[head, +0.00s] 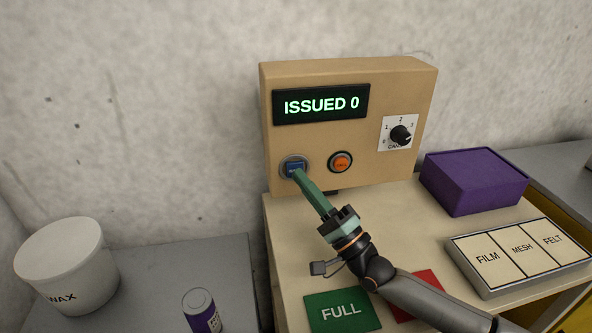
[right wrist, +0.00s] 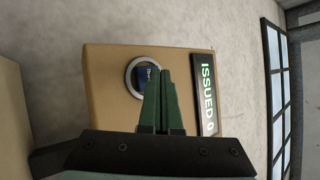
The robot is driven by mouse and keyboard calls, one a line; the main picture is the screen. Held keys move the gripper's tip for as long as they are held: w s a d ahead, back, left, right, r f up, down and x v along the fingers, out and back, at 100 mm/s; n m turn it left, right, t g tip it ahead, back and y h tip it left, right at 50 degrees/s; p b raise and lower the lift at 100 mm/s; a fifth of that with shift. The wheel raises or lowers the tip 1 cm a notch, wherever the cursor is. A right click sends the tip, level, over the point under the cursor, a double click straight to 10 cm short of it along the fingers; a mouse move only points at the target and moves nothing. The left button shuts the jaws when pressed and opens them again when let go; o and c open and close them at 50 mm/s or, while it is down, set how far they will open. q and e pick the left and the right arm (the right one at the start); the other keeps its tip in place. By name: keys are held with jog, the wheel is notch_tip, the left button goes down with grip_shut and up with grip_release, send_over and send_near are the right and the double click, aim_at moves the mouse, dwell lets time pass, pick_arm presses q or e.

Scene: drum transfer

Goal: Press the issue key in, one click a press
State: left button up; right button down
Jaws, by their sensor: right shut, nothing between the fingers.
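The issue key is a blue square button (head: 294,167) in a round grey ring, low on the left of the tan box's front. The box's display (head: 321,104) reads "ISSUED 0" in green. My right gripper (head: 299,176) is shut and empty, its green fingertips at the lower edge of the blue key in the head view. In the right wrist view the key (right wrist: 143,78) shows just left of the fingertips (right wrist: 160,74), partly hidden by them. I cannot tell whether the tips touch it. My left gripper is not in view.
An orange button (head: 341,162) and a numbered dial (head: 400,135) sit right of the key. On the bench are a purple box (head: 474,181), a FILM/MESH/FELT tray (head: 456,242), a green FULL card (head: 341,311) and a red card (head: 428,284). A WAX tub (head: 66,265) and purple canister (head: 201,313) stand left.

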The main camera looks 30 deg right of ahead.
jog(key=shift+w, duration=0.1)
dwell(0.3)
jog(key=shift+w+d, duration=0.1)
jog(key=shift+w, duration=0.25)
jog(key=shift+s, duration=0.4)
dwell(0.4)
jog(key=s+a+p, duration=0.1)
jog(key=s+p, duration=0.2)
jog(key=s, duration=0.2)
jog(key=shift+s+a, duration=0.35)
jog(key=shift+s, duration=0.05)
